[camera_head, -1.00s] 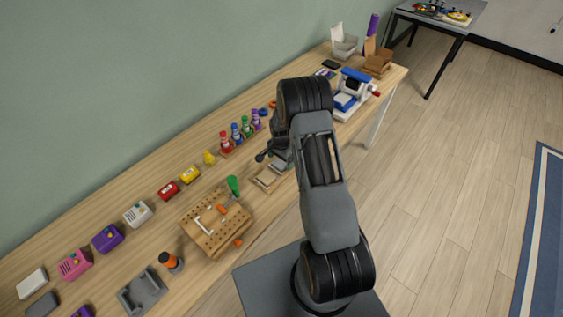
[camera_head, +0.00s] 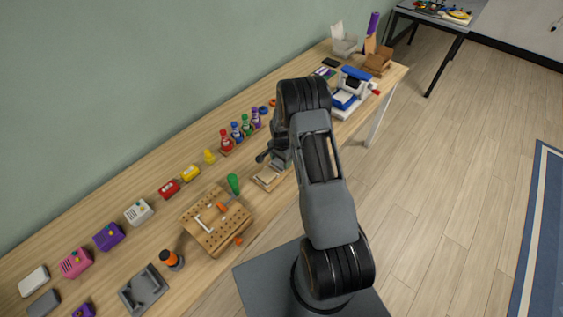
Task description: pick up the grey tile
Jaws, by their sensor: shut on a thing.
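My gripper (camera_head: 268,156) is beside the raised arm, above the workbench and just behind a small wooden tray (camera_head: 267,181). It is shut on a small grey piece, the grey tile (camera_head: 281,159). The tile is small in view and mostly hidden by the gripper and arm. The tray sits on the bench just below the gripper, and a pale flat piece shows in it.
A wooden pegboard block (camera_head: 217,238) with a green-handled tool (camera_head: 233,184) stands left of the tray. Several coloured bottles (camera_head: 236,131) stand in a row behind the gripper. A blue and white machine (camera_head: 352,90) is at the right. Open floor lies right of the bench.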

